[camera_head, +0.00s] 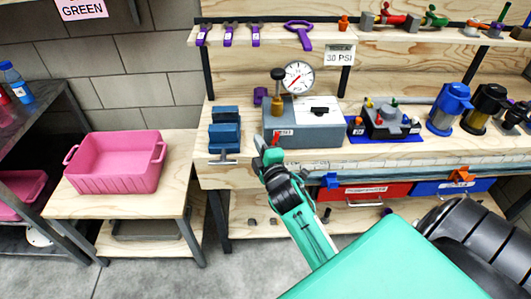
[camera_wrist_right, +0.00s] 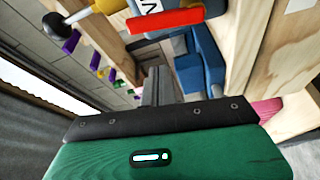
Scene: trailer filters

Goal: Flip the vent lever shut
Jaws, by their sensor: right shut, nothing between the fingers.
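A grey box (camera_head: 310,130) with a pressure gauge (camera_head: 298,77) on top stands on the wooden bench. A small red lever (camera_head: 276,139) sits at its front left beside a white label. In the right wrist view the red lever (camera_wrist_right: 165,20) is a bar near the top, lying across the picture. My right gripper (camera_head: 261,146) is shut and empty, its tip just left of the lever in the head view. In the wrist view its fingers (camera_wrist_right: 157,88) point below the lever; whether they touch it I cannot tell. My left gripper is out of view.
A blue vise (camera_head: 224,135) stands left of the grey box. A blue mat with a small valve block (camera_head: 385,120) and blue and black canisters (camera_head: 450,105) stand to the right. A pink bin (camera_head: 115,163) sits on a lower table at left.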

